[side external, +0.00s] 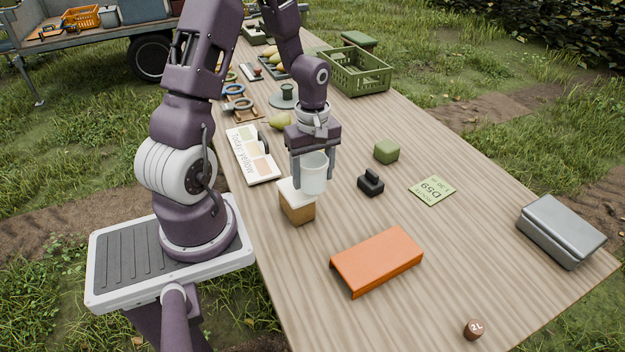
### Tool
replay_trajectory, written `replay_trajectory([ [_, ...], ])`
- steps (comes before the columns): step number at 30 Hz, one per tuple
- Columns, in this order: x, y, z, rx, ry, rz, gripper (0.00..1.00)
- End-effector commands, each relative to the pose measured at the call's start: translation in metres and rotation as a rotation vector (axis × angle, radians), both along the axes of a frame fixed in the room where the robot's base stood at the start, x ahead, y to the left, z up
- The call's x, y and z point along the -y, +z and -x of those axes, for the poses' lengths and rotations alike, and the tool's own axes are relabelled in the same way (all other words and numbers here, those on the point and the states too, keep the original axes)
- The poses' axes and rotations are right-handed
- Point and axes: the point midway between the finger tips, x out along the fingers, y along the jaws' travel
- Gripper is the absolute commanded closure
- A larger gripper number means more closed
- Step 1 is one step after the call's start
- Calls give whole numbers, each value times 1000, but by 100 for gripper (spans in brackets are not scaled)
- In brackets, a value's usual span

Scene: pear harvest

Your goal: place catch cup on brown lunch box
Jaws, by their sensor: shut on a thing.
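The catch cup (314,172) is a whitish, upright cup between the two fingers of my gripper (313,185). My gripper points down and is shut on the cup. A small box with brown sides and a white top (298,211) stands on the table just below and to the left of the cup; it is the only brown box I see. The cup overlaps the right part of its white top in this view. I cannot tell whether the cup's base touches the top or hangs above or beside it.
An orange angled cover (377,261), a black block with a handle (370,183), a green cube (386,151) and a grey metal box (561,231) stand on the wooden table (450,270). A colour chart (253,154) lies left. A green crate (355,71) stands behind.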

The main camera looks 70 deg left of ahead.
Motion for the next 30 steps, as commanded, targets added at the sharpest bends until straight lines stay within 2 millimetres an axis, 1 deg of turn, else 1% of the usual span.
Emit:
replay_trajectory([
  [3,-1,31,-1,8,3,-6,84],
  [7,-1,61,-1,6,2,-4,84],
  [9,-3,72,1,3,3,-3,84],
  [11,-10,78,8,3,7,-1,84],
  [15,-26,82,26,1,7,1,84],
  [17,-28,75,30,-2,4,3,84],
  [21,-28,42,32,-5,-2,6,84],
  [25,-29,20,31,-3,-1,4,84],
  [27,-28,4,31,-4,-2,6,84],
  [30,-28,-13,31,-2,-1,3,84],
])
